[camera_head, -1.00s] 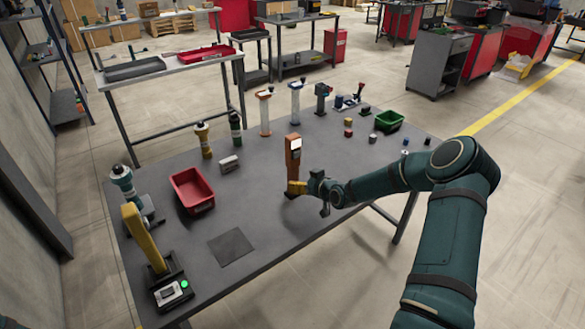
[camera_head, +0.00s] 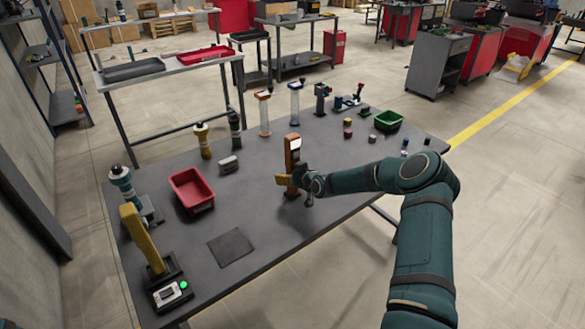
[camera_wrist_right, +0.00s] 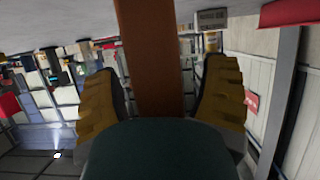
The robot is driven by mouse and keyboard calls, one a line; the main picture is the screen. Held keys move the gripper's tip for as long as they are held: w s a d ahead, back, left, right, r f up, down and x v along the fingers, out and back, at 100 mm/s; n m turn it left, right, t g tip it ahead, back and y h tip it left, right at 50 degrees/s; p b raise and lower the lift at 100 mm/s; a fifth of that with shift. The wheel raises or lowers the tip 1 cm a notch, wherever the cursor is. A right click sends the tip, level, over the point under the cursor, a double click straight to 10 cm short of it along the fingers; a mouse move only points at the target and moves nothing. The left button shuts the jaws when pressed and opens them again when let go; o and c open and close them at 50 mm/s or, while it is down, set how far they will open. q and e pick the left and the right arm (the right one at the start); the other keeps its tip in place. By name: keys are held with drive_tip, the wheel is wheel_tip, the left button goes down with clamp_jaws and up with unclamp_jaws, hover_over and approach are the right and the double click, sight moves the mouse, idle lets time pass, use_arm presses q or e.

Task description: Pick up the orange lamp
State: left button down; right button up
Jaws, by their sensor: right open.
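The orange lamp (camera_head: 292,146) stands upright on the dark grey table, with a white panel near its top. In the right wrist view the orange lamp (camera_wrist_right: 151,60) runs between the two yellow-padded fingers. My right gripper (camera_head: 288,181) is at the lower part of the lamp, reaching in from the right. In the right wrist view my right gripper (camera_wrist_right: 160,95) is open, one finger on each side of the lamp, with visible gaps. The lamp's lower part is partly hidden by the gripper. My left gripper is not in view.
A red bin (camera_head: 192,190) and a grey mat (camera_head: 231,247) lie left of the lamp. A yellow lamp (camera_head: 143,238) stands at the near left corner. Several bottles and stands line the far edge, with a green bin (camera_head: 389,121) at right. The table (camera_head: 275,232) is clear in front.

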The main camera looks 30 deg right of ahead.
clamp_jaws()
